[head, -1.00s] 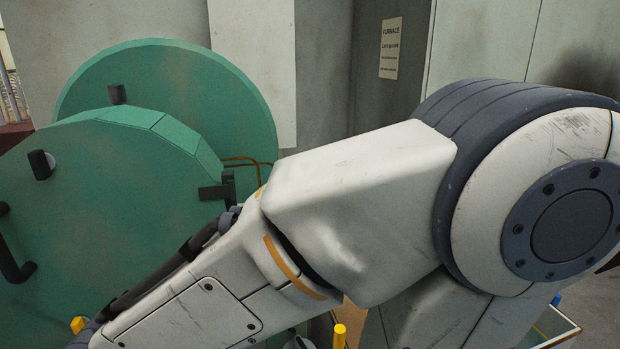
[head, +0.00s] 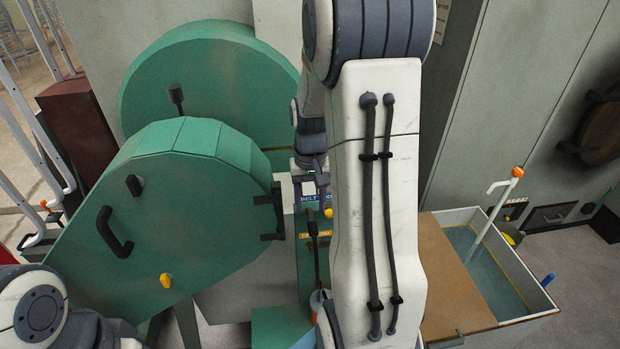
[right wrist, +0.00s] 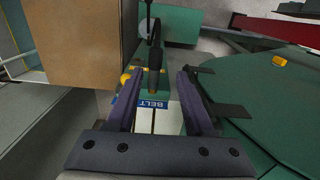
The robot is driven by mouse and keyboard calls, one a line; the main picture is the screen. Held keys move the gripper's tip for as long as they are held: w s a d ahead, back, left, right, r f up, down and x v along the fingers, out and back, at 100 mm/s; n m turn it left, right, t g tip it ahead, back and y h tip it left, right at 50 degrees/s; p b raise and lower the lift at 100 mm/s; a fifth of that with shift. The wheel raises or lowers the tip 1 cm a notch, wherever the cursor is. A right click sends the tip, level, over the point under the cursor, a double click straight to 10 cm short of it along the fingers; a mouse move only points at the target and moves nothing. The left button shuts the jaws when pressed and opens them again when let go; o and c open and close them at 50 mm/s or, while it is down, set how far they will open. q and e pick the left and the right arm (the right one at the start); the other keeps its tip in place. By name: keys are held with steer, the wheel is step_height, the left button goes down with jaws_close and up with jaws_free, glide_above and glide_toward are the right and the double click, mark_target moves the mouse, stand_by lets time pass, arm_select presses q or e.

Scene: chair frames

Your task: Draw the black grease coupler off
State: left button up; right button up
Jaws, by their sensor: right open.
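A black upright piece, which looks like the grease coupler (head: 313,231), stands by the yellow label below the blue BELT label in the head view. A thin dark line runs from it toward a white and orange part lower down. In the right wrist view the black piece (right wrist: 155,60) is just beyond the fingertips, roughly in line with the gap. I cannot tell what it is seated on. My right gripper (right wrist: 158,82) is open and empty, its fingers apart over the BELT label. In the head view my arm partly hides this area. My left gripper is out of view.
A green guard (head: 175,220) with black handles and latches stands close to the left of my right gripper. A brown board (head: 450,280) and a grey bin (head: 535,285) lie to the right. A yellow knob (head: 328,211) sits near the labels.

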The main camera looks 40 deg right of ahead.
mark_target(313, 228)
steer(key=shift+s+d, duration=0.1)
steer(key=shift+d, duration=0.3)
steer(key=shift+f+b, duration=0.45)
steer(key=shift+b, duration=0.05)
step_height(313, 228, down, 7)
steer(key=b, duration=0.6)
steer(key=shift+f+b, duration=0.2)
steer(key=shift+b, duration=0.15)
steer(key=shift+r, duration=0.2)
steer(key=c, duration=0.3)
jaws_close()
steer(key=shift+r+p, duration=0.1)
steer(key=shift+p, duration=0.2)
steer(key=shift+s+a, duration=0.15)
steer(key=shift+s, duration=0.05)
steer(key=shift+s+a, duration=0.5)
steer(key=shift+s, duration=0.35)
steer(key=shift+s+a, duration=0.55)
steer(key=shift+s, duration=0.25)
steer(key=shift+s+a, duration=0.5)
steer(key=shift+s, duration=0.35)
